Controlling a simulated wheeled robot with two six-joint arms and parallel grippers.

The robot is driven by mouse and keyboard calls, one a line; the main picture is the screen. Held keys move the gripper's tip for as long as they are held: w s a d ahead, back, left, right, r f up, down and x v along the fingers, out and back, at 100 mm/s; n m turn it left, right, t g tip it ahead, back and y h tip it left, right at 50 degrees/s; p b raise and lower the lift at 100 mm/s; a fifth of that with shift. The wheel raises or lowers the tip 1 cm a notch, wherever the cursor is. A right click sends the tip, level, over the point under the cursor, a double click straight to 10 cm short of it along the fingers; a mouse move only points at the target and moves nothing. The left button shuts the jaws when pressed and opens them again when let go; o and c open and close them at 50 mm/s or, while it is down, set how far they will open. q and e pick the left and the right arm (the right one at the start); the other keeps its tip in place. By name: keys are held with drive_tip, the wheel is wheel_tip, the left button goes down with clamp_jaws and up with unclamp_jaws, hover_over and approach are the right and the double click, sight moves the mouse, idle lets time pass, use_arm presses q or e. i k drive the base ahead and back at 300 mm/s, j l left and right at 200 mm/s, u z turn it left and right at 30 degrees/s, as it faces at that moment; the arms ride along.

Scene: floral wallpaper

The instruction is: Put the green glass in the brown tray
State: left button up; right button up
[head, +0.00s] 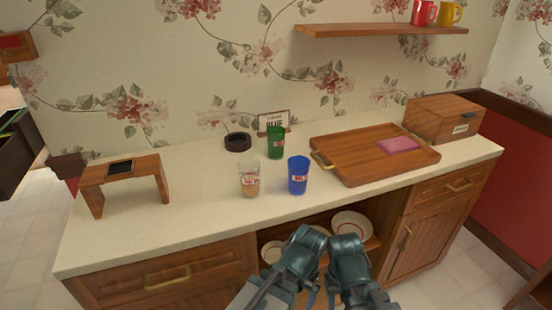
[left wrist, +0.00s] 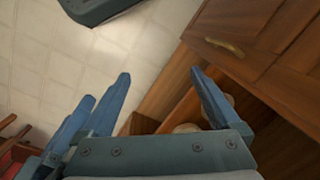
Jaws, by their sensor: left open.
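The green glass (head: 276,142) stands upright on the pale counter, in front of a small sign and behind the other two glasses. The brown tray (head: 350,155) lies flat on the counter to the right of it, with metal handles and a pink item on it. My left gripper (left wrist: 160,75) is open and empty in the left wrist view, below the counter top by the cabinet. In the head view my two arms are folded close together in front of the cabinet, low and apart from the glass. My right gripper's fingers (head: 332,292) are mostly hidden there.
A clear glass (head: 249,182) and a blue glass (head: 298,176) stand in front of the green one. A black round dish (head: 238,142), a sign (head: 273,122), a wooden stand (head: 122,172) and a wooden box (head: 443,118) are on the counter. Plates (head: 352,224) sit on the shelf below.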

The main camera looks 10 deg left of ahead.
sight(358, 147)
drive_tip(key=i+l+u, duration=0.1)
drive_tip(key=l, duration=0.25)
drive_tip(key=i+l+u, duration=0.1)
drive_tip(key=i+l, duration=0.25)
drive_tip(key=l, duration=0.35)
drive_tip(key=i+l+u, duration=0.15)
drive_tip(key=l, duration=0.25)
drive_tip(key=i+l+u, duration=0.1)
drive_tip(key=l, duration=0.3)
drive_tip(key=i+l+u, duration=0.1)
drive_tip(key=l, duration=0.25)
drive_tip(key=i, duration=0.05)
